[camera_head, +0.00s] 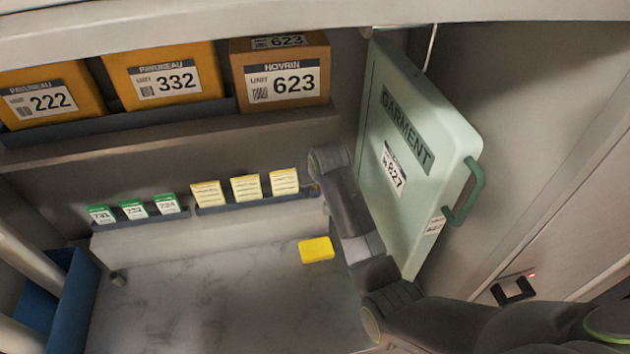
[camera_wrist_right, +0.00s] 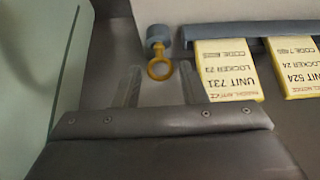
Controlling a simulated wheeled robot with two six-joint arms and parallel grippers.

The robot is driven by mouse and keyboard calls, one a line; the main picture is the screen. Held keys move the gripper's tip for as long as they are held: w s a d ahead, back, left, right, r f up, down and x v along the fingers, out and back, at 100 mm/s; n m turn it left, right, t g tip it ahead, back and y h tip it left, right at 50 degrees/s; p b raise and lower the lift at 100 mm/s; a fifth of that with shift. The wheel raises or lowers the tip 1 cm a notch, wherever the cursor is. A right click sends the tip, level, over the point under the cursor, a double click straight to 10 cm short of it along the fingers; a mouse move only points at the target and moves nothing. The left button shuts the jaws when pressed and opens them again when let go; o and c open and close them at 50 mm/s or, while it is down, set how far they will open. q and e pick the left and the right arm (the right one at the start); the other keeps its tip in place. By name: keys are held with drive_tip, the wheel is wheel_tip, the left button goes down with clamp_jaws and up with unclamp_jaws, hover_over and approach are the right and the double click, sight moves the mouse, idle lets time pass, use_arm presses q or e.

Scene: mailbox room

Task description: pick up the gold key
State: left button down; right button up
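The gold key shows in the right wrist view as a yellow ring (camera_wrist_right: 159,68) with a short stem, at a blue-grey round holder (camera_wrist_right: 157,36). My right gripper (camera_wrist_right: 159,82) is open, its two fingers apart and pointing at the key. The ring lies at or just beyond the fingertips, roughly midway between them. Nothing is held. In the head view my right arm reaches in from the lower right to the end of the card rail, and its fingers and the key are not clear there. My left gripper is not in view.
Yellow notice cards (camera_head: 245,187) stand in a rail left of my right wrist, with green-topped cards (camera_head: 134,208) farther left. A yellow block (camera_head: 316,250) lies on the grey counter (camera_head: 220,305). A pale green garment case (camera_head: 410,150) stands close right of the arm. Parcels (camera_head: 280,72) fill the shelf above.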

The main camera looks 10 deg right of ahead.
drive_tip(key=shift+w+f+p, duration=0.45)
drive_tip(key=shift+w+f, duration=0.5)
drive_tip(key=shift+w, duration=0.1)
drive_tip(key=shift+x, duration=0.85)
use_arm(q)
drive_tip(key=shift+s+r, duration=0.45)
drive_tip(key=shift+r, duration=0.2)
use_arm(e)
clamp_jaws()
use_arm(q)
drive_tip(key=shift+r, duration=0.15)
use_arm(e)
drive_tip(key=shift+r, duration=0.1)
